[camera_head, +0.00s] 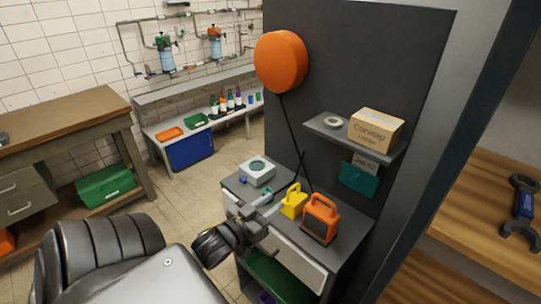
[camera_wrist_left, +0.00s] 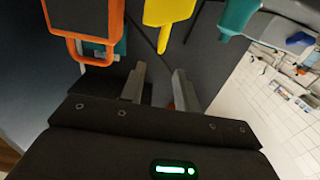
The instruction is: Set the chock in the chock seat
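A yellow block with a handle-like top (camera_head: 293,203), which looks like the chock, stands on the grey workbench (camera_head: 338,262). It also shows at the top of the left wrist view (camera_wrist_left: 168,14). My left gripper (camera_head: 273,217) is in front of it at the bench's near edge. Its two fingers (camera_wrist_left: 158,86) are apart with nothing between them, and the yellow block is beyond the fingertips. I cannot clearly identify the chock seat; a pale box with a round top (camera_head: 257,171) sits at the bench's left end. My right gripper is not in view.
An orange handled case (camera_head: 320,219) stands close right of the yellow block. A small teal item (camera_wrist_left: 238,16) is on its other side. A shelf (camera_head: 340,133) with a cardboard box (camera_head: 376,130) and an orange reel (camera_head: 281,61) are on the panel above.

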